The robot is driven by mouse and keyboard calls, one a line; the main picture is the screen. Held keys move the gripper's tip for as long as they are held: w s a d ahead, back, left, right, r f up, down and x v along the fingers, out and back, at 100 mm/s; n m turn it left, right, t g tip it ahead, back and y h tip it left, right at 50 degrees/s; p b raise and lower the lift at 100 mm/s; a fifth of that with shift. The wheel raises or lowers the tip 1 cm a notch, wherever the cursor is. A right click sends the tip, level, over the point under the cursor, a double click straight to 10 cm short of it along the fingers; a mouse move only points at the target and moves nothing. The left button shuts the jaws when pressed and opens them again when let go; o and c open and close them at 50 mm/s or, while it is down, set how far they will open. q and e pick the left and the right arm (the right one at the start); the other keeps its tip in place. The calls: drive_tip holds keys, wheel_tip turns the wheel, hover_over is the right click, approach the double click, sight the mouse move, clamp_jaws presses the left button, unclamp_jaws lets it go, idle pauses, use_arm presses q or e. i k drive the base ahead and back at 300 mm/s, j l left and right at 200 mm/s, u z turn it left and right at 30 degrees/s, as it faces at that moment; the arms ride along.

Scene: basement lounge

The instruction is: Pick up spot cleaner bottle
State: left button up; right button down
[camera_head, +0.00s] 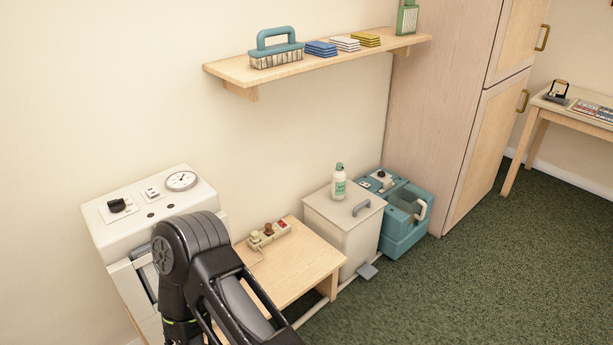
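A small white bottle with a pale green label and a green-white cap (339,183) stands upright on the lid of a white bin (341,228). It looks like the spot cleaner bottle, but its label is too small to read. A green container (407,19) stands at the right end of the wall shelf, cut off by the top edge. A black arm of mine comes in at the lower left, well short of the white bottle. Neither gripper shows, and nothing touches the bottle.
The bin lid has a grey handle (361,208) beside the bottle. A teal machine (405,240) stands to its right, a low wooden table (310,262) with a power strip to its left. The wall shelf (230,72) hangs above. Green carpet is clear at the lower right.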

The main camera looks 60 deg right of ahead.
sight(338, 178)
drive_tip(key=z, duration=2.25)
drive_tip(key=i+z, duration=0.1)
drive_tip(key=i+l, duration=0.3)
drive_tip(key=i, duration=0.25)
drive_tip(key=i+l+z, duration=0.15)
drive_tip(key=i+l, duration=0.15)
drive_tip(key=i, duration=0.25)
drive_tip(key=i+l, duration=0.2)
drive_tip(key=i, duration=0.35)
drive_tip(key=i+l+z, duration=0.15)
drive_tip(key=i, duration=0.4)
drive_tip(key=i+l, duration=0.25)
drive_tip(key=i, duration=0.3)
drive_tip(key=i+j, duration=0.1)
drive_tip(key=j, duration=0.2)
drive_tip(key=i+j, duration=0.15)
drive_tip(key=j+z, duration=0.05)
drive_tip(key=j, duration=0.05)
